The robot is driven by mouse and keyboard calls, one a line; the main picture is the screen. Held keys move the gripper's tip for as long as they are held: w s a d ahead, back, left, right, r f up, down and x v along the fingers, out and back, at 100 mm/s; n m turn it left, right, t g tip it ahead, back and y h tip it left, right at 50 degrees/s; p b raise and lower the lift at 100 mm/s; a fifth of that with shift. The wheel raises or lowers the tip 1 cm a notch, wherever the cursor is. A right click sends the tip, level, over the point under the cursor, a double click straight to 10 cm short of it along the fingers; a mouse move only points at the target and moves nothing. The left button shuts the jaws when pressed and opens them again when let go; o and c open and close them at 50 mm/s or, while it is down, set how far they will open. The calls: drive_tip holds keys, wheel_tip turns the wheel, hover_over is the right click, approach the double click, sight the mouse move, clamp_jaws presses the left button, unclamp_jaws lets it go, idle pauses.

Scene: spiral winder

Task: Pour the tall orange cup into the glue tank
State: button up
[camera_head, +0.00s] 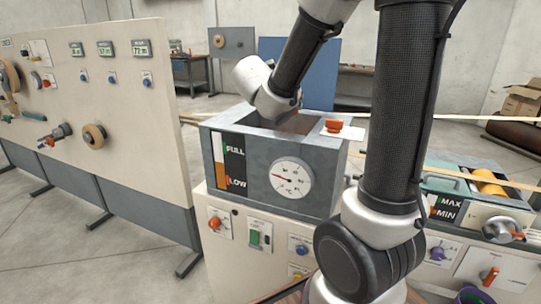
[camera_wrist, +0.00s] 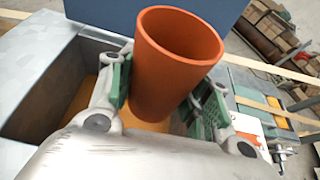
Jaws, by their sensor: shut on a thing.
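The glue tank (camera_head: 250,150) is a grey open box with FULL and LOW marks and a round dial on its front. In the wrist view its wall (camera_wrist: 38,45) surrounds an opening with orange-brown glue at the bottom. The tall orange cup (camera_wrist: 178,65) is between the green-padded fingers of my gripper (camera_wrist: 163,95), which is shut on it. The cup is over the tank opening with its rim toward the top of the wrist view. I cannot tell its exact tilt or whether anything is in it. In the head view my arm reaches down at the tank; the fingers are hidden.
A red knob on a white plate (camera_head: 338,129) sits at the tank's right rim. A second tank with MAX and MIN marks (camera_head: 455,207) and a yellow roller stands to the right. A control panel (camera_head: 105,110) fills the left. A blue board (camera_head: 310,75) stands behind.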

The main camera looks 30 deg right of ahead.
drive_tip(key=shift+r, duration=3)
